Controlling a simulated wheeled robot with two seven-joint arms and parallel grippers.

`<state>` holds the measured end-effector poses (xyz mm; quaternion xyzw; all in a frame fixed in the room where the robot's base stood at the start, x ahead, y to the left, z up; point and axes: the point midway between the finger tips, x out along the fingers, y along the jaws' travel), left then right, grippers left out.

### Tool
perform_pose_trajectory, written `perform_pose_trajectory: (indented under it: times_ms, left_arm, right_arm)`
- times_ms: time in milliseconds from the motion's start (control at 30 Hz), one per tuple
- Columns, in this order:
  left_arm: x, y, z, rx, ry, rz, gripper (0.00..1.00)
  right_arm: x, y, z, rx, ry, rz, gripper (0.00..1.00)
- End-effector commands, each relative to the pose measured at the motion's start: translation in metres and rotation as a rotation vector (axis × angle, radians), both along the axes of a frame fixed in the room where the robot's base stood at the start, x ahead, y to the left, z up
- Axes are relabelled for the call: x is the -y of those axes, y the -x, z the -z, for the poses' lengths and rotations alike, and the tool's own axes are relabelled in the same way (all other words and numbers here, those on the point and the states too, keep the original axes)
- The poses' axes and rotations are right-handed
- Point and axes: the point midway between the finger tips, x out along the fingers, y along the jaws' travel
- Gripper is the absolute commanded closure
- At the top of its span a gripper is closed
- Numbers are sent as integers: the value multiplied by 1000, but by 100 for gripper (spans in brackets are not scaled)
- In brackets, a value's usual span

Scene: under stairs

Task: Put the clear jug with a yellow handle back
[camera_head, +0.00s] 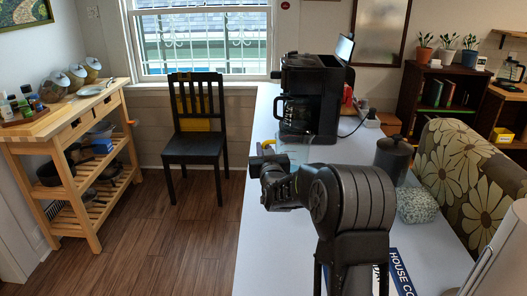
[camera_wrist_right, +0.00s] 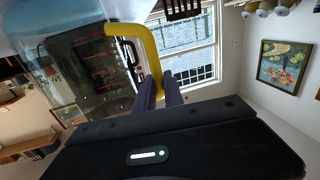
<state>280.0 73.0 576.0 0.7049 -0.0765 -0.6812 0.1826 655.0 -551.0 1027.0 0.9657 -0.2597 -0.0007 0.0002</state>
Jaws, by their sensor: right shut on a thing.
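The clear jug shows in the right wrist view (camera_wrist_right: 95,30) with its yellow handle (camera_wrist_right: 152,50). My right gripper (camera_wrist_right: 158,90) is shut on the handle, its two dark fingers against the lower part of it. In the head view, the yellow handle (camera_head: 268,144) peeks out at my right gripper (camera_head: 270,158), near the left edge of the white counter (camera_head: 260,215). The jug's body is mostly hidden or hard to make out there, and I cannot tell whether it touches the counter. My left gripper is out of view.
A black coffee maker (camera_head: 312,90) stands just beyond the gripper. A dark canister (camera_head: 393,158) and a patterned box (camera_head: 417,205) stand to the right. A black chair (camera_head: 195,148) and wooden cart (camera_head: 85,130) are left, with open floor (camera_head: 160,225) between cart and counter.

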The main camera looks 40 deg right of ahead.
Motion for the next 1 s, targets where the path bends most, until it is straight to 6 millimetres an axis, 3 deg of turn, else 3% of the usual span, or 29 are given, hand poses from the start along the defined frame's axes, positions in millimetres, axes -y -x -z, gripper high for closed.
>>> perform_pose_trajectory:
  times_ms: [333, 367, 633, 1000]
  left_arm:
    - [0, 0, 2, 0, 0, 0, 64]
    - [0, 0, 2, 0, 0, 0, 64]
    - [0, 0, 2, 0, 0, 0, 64]
    - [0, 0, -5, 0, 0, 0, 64]
  right_arm:
    - [0, 0, 5, 3, 2, -1, 100]
    - [0, 0, 7, 1, 0, -1, 86]
    - [0, 0, 6, 1, 0, 0, 65]
    - [0, 0, 7, -1, -1, 0, 65]
